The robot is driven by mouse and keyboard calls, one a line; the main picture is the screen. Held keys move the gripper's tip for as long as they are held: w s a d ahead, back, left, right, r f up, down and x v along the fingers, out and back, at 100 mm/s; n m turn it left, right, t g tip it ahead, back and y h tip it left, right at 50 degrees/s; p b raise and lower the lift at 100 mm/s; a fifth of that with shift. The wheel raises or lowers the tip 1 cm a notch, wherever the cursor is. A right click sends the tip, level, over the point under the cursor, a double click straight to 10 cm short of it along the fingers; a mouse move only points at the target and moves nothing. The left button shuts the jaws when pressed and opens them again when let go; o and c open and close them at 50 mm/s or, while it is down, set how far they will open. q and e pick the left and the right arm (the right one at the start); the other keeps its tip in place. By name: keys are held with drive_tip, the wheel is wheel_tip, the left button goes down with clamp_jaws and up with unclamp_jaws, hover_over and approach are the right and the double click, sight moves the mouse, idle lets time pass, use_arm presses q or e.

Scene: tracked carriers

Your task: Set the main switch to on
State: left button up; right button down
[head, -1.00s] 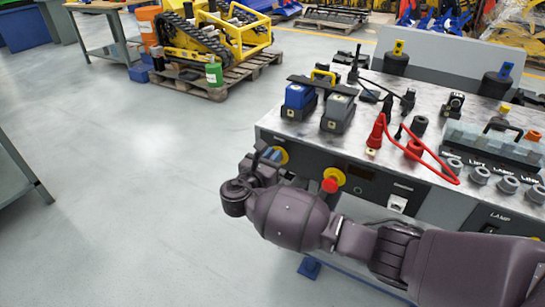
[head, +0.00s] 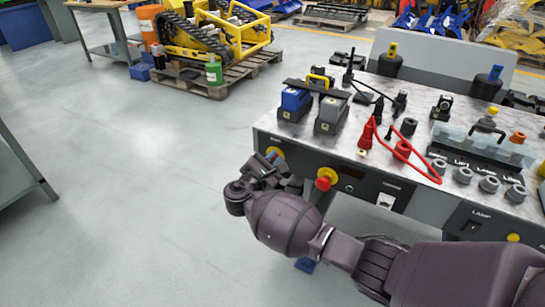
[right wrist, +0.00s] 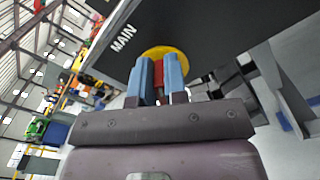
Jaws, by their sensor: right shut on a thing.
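The main switch is a yellow disc (head: 275,153) on the left end of the bench's dark front panel. In the right wrist view its yellow disc (right wrist: 163,51) sits beside the word MAIN, with a red handle (right wrist: 160,76) between my fingers. My right gripper (right wrist: 160,78) has its blue fingers shut on that red handle. In the head view my right gripper (head: 272,161) is at the panel and its wrist covers part of the switch. I cannot read the switch's position marks. My left gripper is not in view.
A red push button on a yellow base (head: 325,179) sits just right of the main switch. A small white rocker (head: 386,200) and a lamp switch (head: 474,227) are further right. The bench top (head: 345,140) carries battery blocks and red cables (head: 430,168). The floor at left is clear.

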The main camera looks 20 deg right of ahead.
drive_tip(key=m, duration=0.3)
drive_tip(key=shift+s+d+f, duration=0.1)
drive_tip(key=shift+s+f, duration=0.1)
drive_tip(key=shift+f, duration=0.1)
use_arm(q)
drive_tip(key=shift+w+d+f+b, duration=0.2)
drive_tip(key=shift+b, duration=0.75)
use_arm(e)
drive_tip(key=m, duration=0.3)
drive_tip(key=f+m, duration=0.1)
drive_tip(key=m, duration=0.3)
drive_tip(key=shift+s+d+f+m, duration=0.15)
drive_tip(key=shift+s+m, duration=0.05)
drive_tip(key=shift+m, duration=0.1)
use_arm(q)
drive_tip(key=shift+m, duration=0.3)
use_arm(e)
drive_tip(key=c, duration=1.2)
unclamp_jaws()
drive_tip(key=shift+o, duration=0.2)
